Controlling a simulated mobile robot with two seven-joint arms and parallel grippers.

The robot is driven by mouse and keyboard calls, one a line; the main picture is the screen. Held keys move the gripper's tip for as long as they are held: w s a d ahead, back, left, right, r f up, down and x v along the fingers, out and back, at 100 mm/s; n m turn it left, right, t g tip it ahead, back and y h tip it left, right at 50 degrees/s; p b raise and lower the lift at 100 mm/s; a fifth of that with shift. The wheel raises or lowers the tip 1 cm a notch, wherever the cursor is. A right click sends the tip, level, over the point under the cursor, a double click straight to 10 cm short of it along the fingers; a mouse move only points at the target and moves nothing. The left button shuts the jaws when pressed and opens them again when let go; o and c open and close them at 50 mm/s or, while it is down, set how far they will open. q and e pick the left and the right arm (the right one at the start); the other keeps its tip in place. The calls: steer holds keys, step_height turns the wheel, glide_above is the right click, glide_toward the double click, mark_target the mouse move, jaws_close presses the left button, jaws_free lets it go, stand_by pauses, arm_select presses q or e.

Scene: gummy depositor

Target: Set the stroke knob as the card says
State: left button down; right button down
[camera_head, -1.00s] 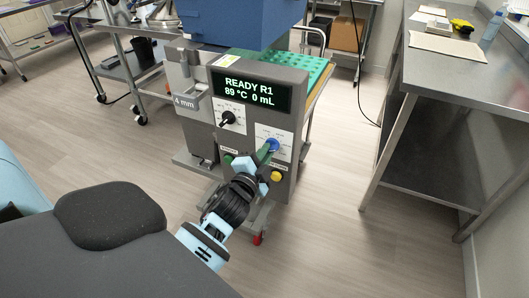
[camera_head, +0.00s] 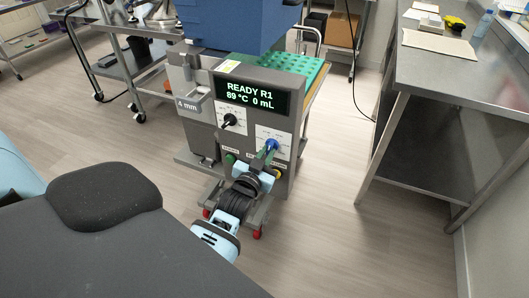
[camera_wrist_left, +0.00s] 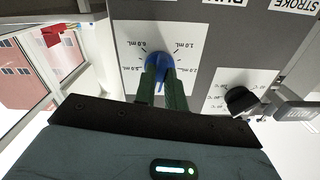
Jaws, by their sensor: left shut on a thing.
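The stroke knob is the blue knob (camera_head: 271,144) on a white dial plate, on the front of the grey machine (camera_head: 200,130). In the left wrist view the blue knob (camera_wrist_left: 159,60) sits amid mL marks, some of them covered. My left gripper (camera_head: 267,159) reaches it from the front; in the left wrist view its two dark green fingers (camera_wrist_left: 161,88) are shut on the knob, one on each side. The fingers hide part of the knob, and its exact setting is not clear. I cannot tell which paper is the card. My right gripper is out of view.
A black knob (camera_head: 230,120) sits up and left of the blue one. The display (camera_head: 251,95) reads READY R1, 89 °C, 0 mL. A green button (camera_head: 230,158) and a yellow button (camera_head: 279,174) flank my gripper. A steel table (camera_head: 450,85) stands right, with open floor between.

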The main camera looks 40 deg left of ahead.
arm_select(q)
steer(key=shift+r+n+p, duration=0.1)
steer(key=shift+n+p, duration=0.25)
steer(key=shift+n, duration=0.75)
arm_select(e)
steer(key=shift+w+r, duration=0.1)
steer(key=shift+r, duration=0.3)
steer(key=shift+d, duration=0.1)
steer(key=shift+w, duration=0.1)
arm_select(q)
steer(key=c, duration=1.5)
jaws_free()
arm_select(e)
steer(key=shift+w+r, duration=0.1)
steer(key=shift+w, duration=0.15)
arm_select(q)
steer(key=shift+o, duration=0.2)
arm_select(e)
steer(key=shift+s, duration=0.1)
